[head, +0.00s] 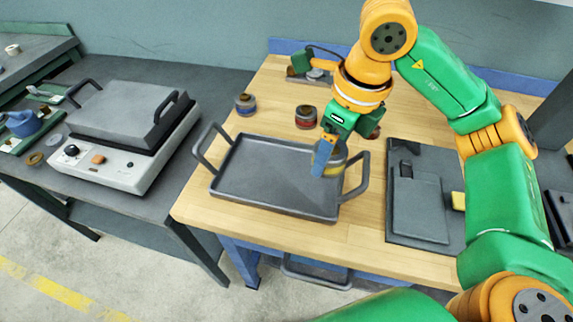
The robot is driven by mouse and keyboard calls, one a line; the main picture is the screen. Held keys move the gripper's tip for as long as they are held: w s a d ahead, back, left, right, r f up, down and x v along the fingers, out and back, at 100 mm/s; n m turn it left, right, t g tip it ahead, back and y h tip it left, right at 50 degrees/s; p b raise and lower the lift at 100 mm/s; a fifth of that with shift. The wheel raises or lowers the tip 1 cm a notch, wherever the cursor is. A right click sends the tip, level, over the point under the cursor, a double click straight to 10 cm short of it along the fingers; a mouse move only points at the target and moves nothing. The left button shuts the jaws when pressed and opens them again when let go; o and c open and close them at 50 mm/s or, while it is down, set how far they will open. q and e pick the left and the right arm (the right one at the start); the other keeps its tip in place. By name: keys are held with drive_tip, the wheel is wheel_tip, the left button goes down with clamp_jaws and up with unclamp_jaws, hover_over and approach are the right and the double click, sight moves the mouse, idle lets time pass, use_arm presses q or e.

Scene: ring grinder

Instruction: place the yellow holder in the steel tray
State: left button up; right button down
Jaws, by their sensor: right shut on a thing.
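The steel tray (262,206) lies on the wooden table, dark grey and with a raised handle at each short end. My right gripper (324,160) is over the tray's right end, pointing down, with a blue finger in front. It is shut on the yellow holder (335,168), of which a grey and yellow part shows beside the finger. The finger hides the rest of the holder. I cannot tell whether the holder touches the tray floor. My left gripper is out of view.
Two small round containers stand behind the tray, one bluish (245,105) and one red-brown (306,117). A dark grey fixture plate (418,205) lies right of the tray. A grey-lidded machine (125,120) stands on the left bench. Bare wood lies in front of the tray.

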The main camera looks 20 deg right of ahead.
drive_tip(key=p, duration=0.1)
hover_over(292, 176)
drive_tip(key=s, duration=0.1)
drive_tip(key=f, duration=0.5)
drive_tip(key=shift+d+f, duration=0.25)
drive_tip(key=shift+d, duration=0.05)
drive_tip(key=f+p, duration=0.2)
drive_tip(key=f, duration=0.1)
drive_tip(key=shift+w+a+f, duration=0.1)
drive_tip(key=shift+w+f, duration=0.1)
drive_tip(key=shift+f, duration=0.55)
unclamp_jaws()
drive_tip(key=shift+r, duration=0.2)
wheel_tip(292, 176, up, 12)
drive_tip(key=s+b, duration=0.1)
drive_tip(key=shift+s+d, duration=0.25)
drive_tip(key=shift+d, duration=0.2)
